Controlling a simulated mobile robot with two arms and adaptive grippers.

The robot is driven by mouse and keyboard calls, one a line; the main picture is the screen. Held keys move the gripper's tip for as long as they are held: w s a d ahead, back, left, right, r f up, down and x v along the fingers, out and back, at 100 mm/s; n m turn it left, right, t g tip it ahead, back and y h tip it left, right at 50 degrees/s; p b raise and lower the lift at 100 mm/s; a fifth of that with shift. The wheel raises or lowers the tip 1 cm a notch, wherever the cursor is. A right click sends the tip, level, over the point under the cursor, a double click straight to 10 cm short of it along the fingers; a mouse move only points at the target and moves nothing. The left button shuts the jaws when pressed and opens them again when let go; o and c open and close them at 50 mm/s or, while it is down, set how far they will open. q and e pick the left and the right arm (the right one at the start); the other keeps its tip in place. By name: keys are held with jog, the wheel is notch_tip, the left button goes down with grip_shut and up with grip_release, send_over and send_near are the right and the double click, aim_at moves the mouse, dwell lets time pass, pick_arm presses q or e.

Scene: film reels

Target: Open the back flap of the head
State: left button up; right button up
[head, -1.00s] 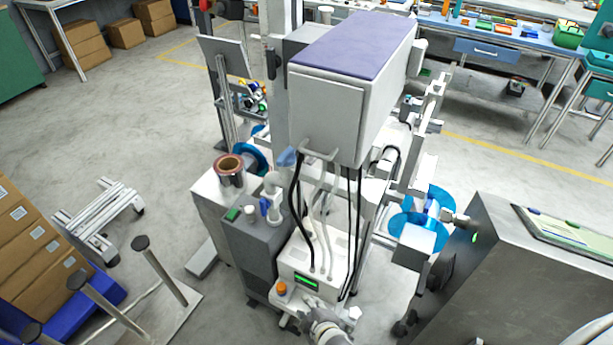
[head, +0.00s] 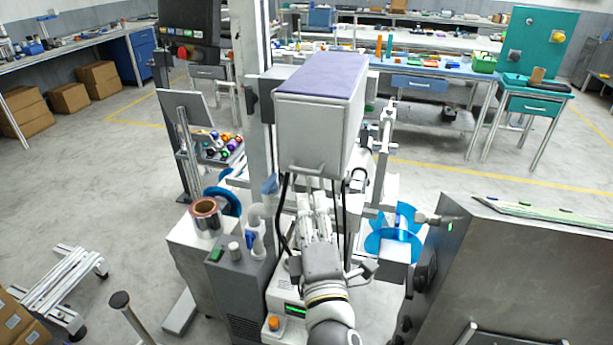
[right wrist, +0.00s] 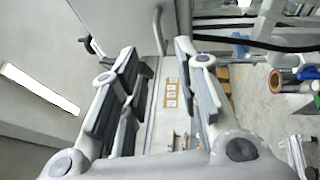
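The head (head: 335,85) is a pale grey box with a purple top, mounted on a column. Its back flap (head: 305,132) faces me and looks closed. A bar handle (head: 306,173) runs along its lower edge. My right gripper (head: 318,208) is just below the flap, fingers pointing up toward the handle. In the right wrist view my right gripper (right wrist: 155,65) is open, with nothing between its pads. The handle (right wrist: 157,32) shows just beyond and between the fingertips, apart from them. The flap (right wrist: 120,22) fills the upper left there. My left gripper is not in view.
Black and white cables (head: 283,205) hang below the head beside my right gripper. A grey unit (head: 240,270) and a copper-coloured roll (head: 205,215) stand on the left. A blue reel (head: 393,240) and a metal cabinet (head: 510,270) are on the right. Open floor lies at left.

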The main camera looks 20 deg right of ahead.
aim_at(305, 171)
jog(key=p+x, duration=0.2)
jog(key=x, duration=0.6)
jog(key=shift+w+r, duration=0.1)
jog(key=shift+w, duration=0.15)
jog(key=shift+w+d+p, duration=0.15)
jog(key=shift+w+p, duration=0.2)
jog(key=shift+w, duration=0.15)
grip_shut()
